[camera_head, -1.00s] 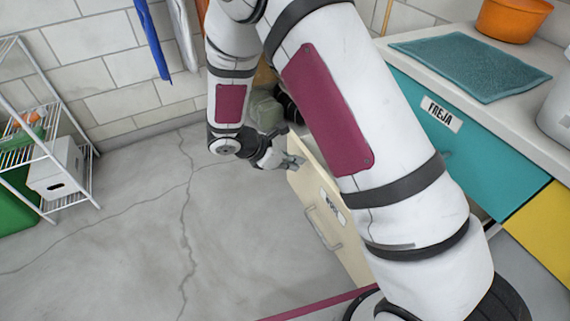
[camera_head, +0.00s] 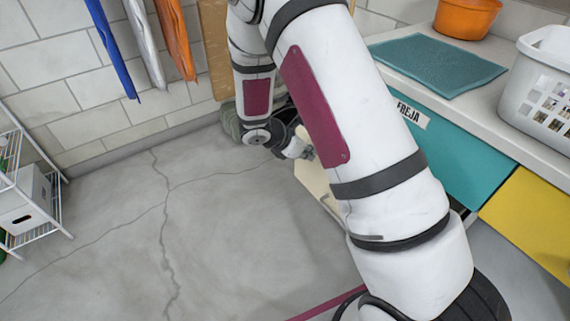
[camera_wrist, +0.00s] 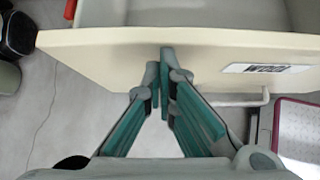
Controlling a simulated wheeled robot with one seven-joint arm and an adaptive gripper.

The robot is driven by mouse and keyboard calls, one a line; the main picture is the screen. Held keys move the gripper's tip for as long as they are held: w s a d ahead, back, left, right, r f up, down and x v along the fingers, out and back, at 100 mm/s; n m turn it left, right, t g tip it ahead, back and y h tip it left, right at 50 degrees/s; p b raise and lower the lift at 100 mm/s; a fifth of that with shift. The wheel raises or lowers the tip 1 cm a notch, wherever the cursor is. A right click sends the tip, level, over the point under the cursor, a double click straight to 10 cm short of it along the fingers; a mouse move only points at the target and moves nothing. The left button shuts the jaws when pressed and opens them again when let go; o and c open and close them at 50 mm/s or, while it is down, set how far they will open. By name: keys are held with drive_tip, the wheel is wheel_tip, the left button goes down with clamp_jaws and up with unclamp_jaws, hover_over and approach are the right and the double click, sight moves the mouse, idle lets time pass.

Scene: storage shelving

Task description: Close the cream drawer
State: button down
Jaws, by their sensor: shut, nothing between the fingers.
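The cream drawer stands pulled out from the counter; its front (camera_head: 318,182) shows in the head view, largely hidden behind my arm. In the wrist view the cream front (camera_wrist: 110,50) spans the picture, with a label and a pale bar handle (camera_wrist: 235,100) to the right. The drawer's grey inside shows beyond its top edge. My gripper (camera_wrist: 159,62) is shut and empty, its fingertips at the outer face of the front, left of the label. They look in contact or very close. In the head view my gripper (camera_head: 308,153) is at the front's upper part.
A teal drawer (camera_head: 470,165) labelled FREJA and a yellow one (camera_head: 530,220) are in the counter at right. A white basket (camera_head: 545,85), teal mat (camera_head: 435,62) and orange pot (camera_head: 467,15) stand on top. A wire rack (camera_head: 25,190) is at left; the floor between is clear.

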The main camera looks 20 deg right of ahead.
drive_tip(key=w+d, duration=0.3)
drive_tip(key=d, duration=1.3)
drive_tip(key=shift+b, duration=0.35)
drive_tip(key=shift+w+d, duration=0.1)
